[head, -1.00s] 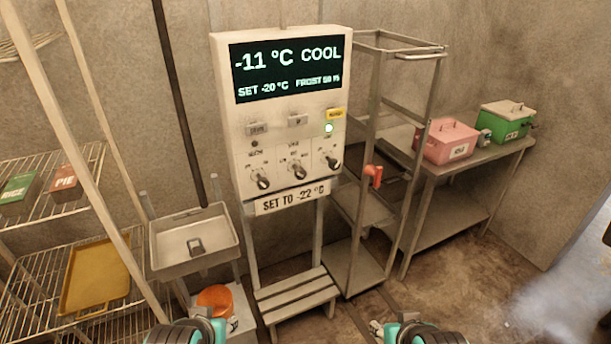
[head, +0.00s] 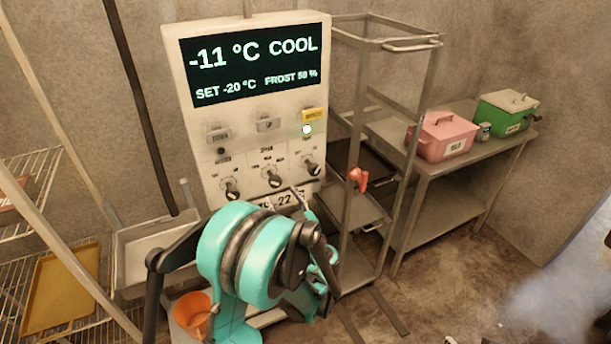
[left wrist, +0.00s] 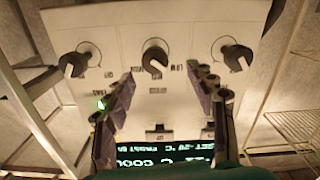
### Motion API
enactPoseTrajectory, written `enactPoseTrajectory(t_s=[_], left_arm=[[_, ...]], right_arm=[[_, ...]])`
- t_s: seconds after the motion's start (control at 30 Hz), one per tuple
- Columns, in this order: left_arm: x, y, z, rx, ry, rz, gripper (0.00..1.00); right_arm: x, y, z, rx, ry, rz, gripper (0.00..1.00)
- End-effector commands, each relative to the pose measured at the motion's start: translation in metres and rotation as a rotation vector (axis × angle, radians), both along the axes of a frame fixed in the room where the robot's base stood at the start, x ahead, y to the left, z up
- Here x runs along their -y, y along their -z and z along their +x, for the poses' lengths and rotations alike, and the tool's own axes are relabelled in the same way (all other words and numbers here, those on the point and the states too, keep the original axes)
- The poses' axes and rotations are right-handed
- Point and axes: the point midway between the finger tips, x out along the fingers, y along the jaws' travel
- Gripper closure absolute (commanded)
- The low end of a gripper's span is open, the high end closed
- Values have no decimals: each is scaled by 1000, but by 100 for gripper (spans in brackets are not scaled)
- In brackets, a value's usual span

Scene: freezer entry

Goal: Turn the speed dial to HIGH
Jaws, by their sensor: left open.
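The white control panel (head: 180,110) carries three black dials with pale pointers: left (head: 231,188), middle (head: 273,177) and right (head: 312,165). Their labels are too blurred to tell surely which is the speed dial. My left gripper (head: 302,200) is in front of the panel's lower part, its arm covering some of the panel below the dials. The left wrist view is upside down to the panel. There my open left gripper (left wrist: 160,76) points at the middle dial (left wrist: 155,58), its fingers on either side of the line to it. Contact is not visible. My right gripper shows at most as dark bits at the bottom edge.
The display (head: 250,65) reads -11 °C COOL, SET -20 °C. A green lamp (head: 307,130) is lit beneath a yellow tag (head: 313,115). A metal rack (head: 432,90) with a red handle (head: 357,180) stands close right. A tray-like basin (head: 125,255) is at left.

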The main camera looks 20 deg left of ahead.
Motion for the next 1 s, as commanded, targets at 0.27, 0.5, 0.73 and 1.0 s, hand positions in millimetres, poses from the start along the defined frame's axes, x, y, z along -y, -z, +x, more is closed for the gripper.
enactPoseTrajectory(t_s=[0.27,0.5,0.73,1.0], left_arm=[[-17,1,17,33,-3,8,44],[-47,1,42,32,-2,8,44],[-58,0,53,32,0,8,44],[-59,0,53,32,1,8,54]], right_arm=[[0,3,0,0,0,0,60],[0,8,0,0,0,0,60],[0,9,0,0,0,0,60],[0,9,0,0,0,0,60]])
